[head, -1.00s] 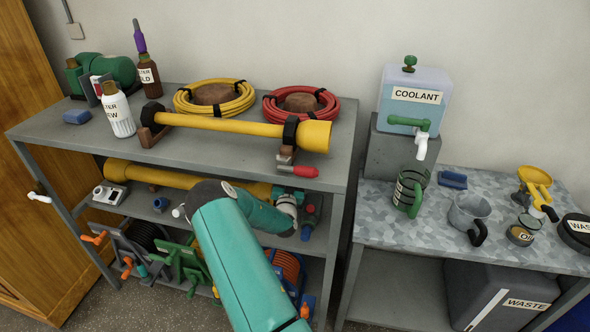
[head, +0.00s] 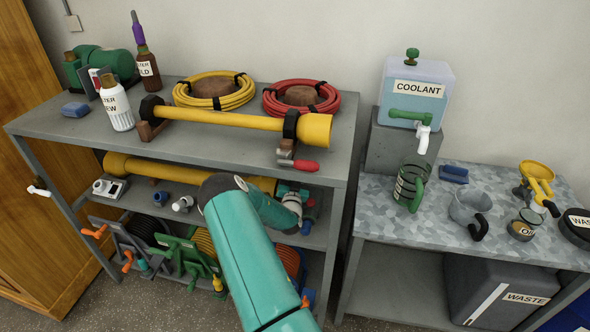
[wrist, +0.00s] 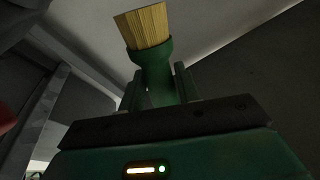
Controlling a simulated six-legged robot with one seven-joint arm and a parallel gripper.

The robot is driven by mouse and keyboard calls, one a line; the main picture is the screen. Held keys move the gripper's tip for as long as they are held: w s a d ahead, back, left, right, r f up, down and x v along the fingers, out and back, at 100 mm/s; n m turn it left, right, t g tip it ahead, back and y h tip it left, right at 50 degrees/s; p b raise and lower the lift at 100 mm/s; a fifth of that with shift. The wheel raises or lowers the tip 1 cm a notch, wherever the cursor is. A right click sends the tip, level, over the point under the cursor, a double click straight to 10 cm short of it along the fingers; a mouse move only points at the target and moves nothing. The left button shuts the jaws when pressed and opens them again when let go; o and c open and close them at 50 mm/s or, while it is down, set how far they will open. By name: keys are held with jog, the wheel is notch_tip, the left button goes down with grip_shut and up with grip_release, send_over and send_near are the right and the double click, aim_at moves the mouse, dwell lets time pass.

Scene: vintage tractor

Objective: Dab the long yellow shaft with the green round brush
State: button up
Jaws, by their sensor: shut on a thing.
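A yellow shaft (head: 225,119) lies on two dark brackets on the top shelf, its wide collar at the right end. A second yellow shaft (head: 130,168) lies on the shelf below, its middle hidden behind my arm. In the wrist view my gripper (wrist: 160,92) is shut on the green round brush (wrist: 151,58), gripping its green body. Its pale bristles point up and away from the gripper. In the head view my wrist is by the right end of the middle shelf, below the top shaft's collar. The brush cannot be made out there, and I see no contact with either shaft.
A red-handled tool (head: 298,165) sticks out at the top shelf's front edge. Yellow (head: 214,93) and red (head: 300,98) cable coils lie behind the top shaft. A bench with a coolant tank (head: 416,92) stands to the right, across a narrow gap.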

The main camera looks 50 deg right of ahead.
jog(key=shift+f, duration=0.35)
jog(key=shift+w, duration=0.1)
jog(key=shift+w+d+f, duration=0.2)
jog(key=shift+w, duration=0.5)
jog(key=shift+w+d+f, duration=0.15)
jog(key=shift+w, duration=0.5)
jog(key=shift+f, duration=1.05)
jog(key=shift+s, duration=0.1)
jog(key=shift+s+d, duration=0.15)
jog(key=shift+s, duration=0.2)
